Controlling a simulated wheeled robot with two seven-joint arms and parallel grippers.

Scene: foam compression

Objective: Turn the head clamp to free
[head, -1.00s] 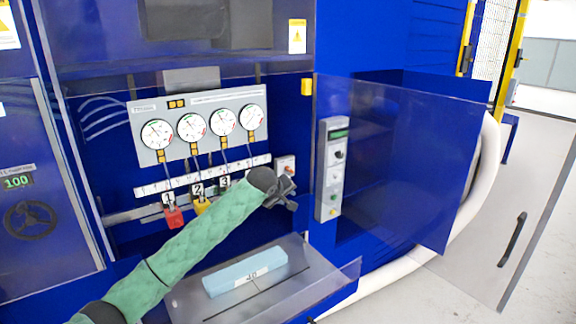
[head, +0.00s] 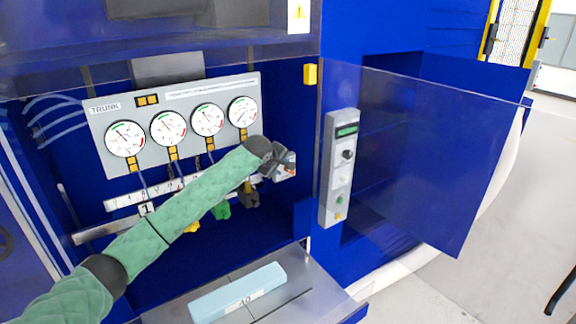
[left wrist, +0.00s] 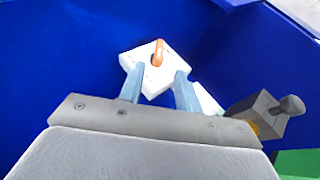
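The head clamp appears to be the small orange lever (left wrist: 157,53) on a white square plate (left wrist: 148,66) on the blue wall in the left wrist view. In the head view the plate (head: 290,168) is right of the gauge panel, partly covered by my gripper. My left gripper (left wrist: 159,71) is open, its two pale blue fingers apart with nothing between the tips. The fingers point at the plate, and the lever stands just beyond the tips. In the head view the gripper (head: 277,160) is at the plate; contact cannot be told. My right gripper is not in view.
A gauge panel (head: 179,125) is left of the gripper. Below it hang a green handle (head: 221,211) and a dark handle (head: 249,196), which is close beside my fingers in the wrist view (left wrist: 262,116). A control box (head: 339,168) is to the right. A light blue foam block (head: 238,293) lies on the tray.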

